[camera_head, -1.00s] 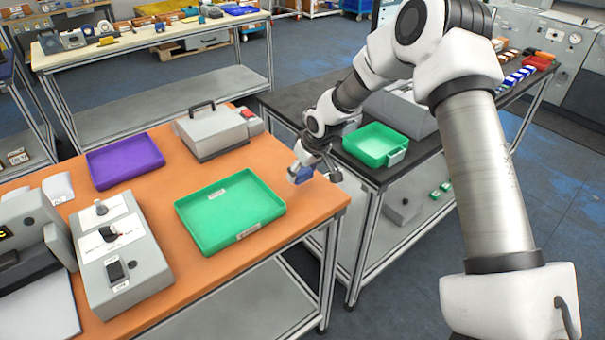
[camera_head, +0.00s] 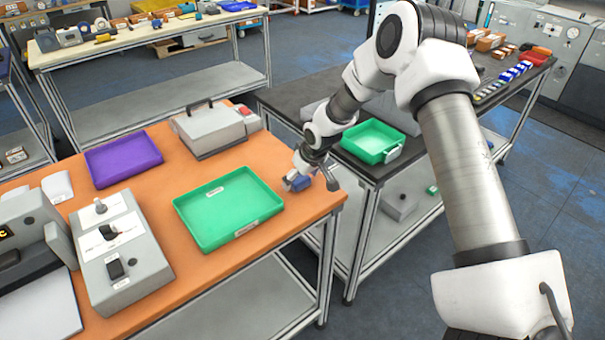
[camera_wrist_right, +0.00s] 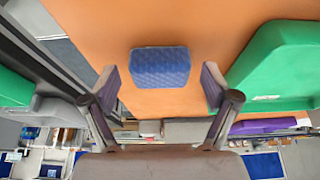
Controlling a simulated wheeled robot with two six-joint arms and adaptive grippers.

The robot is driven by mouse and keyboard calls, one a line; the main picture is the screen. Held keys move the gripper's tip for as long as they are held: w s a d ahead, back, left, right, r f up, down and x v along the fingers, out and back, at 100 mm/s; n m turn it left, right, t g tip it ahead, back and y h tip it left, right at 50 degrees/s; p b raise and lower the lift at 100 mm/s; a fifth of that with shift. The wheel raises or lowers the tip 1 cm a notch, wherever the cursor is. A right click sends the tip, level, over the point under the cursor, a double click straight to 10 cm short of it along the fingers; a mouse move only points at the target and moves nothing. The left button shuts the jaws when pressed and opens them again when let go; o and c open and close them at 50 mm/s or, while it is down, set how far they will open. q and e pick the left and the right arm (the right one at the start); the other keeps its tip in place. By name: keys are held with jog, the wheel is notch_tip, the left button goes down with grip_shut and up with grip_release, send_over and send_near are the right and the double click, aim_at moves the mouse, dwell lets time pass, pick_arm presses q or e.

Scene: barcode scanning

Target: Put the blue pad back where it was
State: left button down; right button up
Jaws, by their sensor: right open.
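The blue pad (camera_head: 299,184) is at the right end of the orange table (camera_head: 262,166), to the right of the green tray on it. In the right wrist view the blue pad (camera_wrist_right: 160,67) shows a ribbed face over the orange tabletop. My right gripper (camera_head: 312,182) is at the pad, partly covering it in the head view. In the wrist view its two fingers (camera_wrist_right: 160,78) stand apart, one on each side of the pad, with a gap on both sides. My left gripper is not in view.
A green tray (camera_head: 181,211) and a purple tray (camera_head: 124,160) lie empty on the orange table. A grey box with a handle (camera_head: 212,132) stands behind. Another green tray (camera_head: 372,141) is on the dark table to the right. Grey machines stand at left.

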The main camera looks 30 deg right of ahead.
pick_arm(q)
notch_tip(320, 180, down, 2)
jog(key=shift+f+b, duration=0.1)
jog(key=shift+b, duration=1.15)
pick_arm(e)
jog(key=v, duration=1.2)
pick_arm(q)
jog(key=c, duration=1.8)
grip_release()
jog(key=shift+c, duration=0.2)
pick_arm(e)
jog(key=shift+r, duration=0.1)
